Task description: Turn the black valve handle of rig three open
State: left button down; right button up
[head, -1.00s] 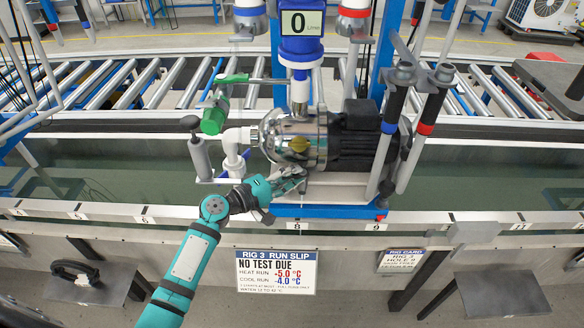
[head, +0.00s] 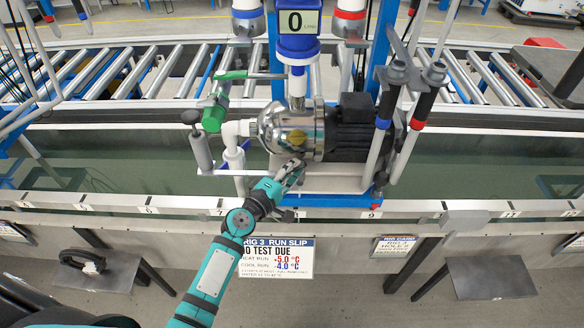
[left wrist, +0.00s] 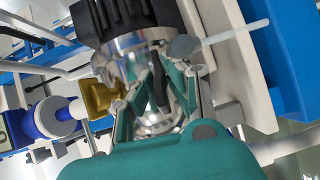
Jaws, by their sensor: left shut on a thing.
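The rig three pump (head: 290,128), a shiny steel body with a black motor, stands on a blue-edged base over the water tank. My left gripper (head: 290,174) is at the lower front of the steel body, below a yellow plug (head: 297,138). In the left wrist view my left gripper's fingers (left wrist: 160,98) are closed in on a thin dark piece (left wrist: 158,76), which looks like the black valve handle. It is mostly hidden by the fingers, so how far it is turned cannot be told. My right gripper is not in view.
A green-handled valve (head: 214,114) is on the pipe left of the pump. Hoses with blue and red bands stand at its right. A run slip (head: 285,262) hangs on the tank front, partly behind my arm. A roller conveyor (head: 140,72) runs behind.

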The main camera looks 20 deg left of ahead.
pick_arm(q)
jog(key=shift+f, duration=0.2)
jog(key=c, duration=1.3)
grip_release()
jog(key=shift+r, duration=0.1)
jog(key=shift+c, duration=0.2)
jog(key=shift+s, duration=0.15)
jog(key=v, duration=1.1)
jog(key=shift+s+r, duration=0.15)
jog(key=shift+s, duration=0.25)
jog(key=shift+a, duration=0.15)
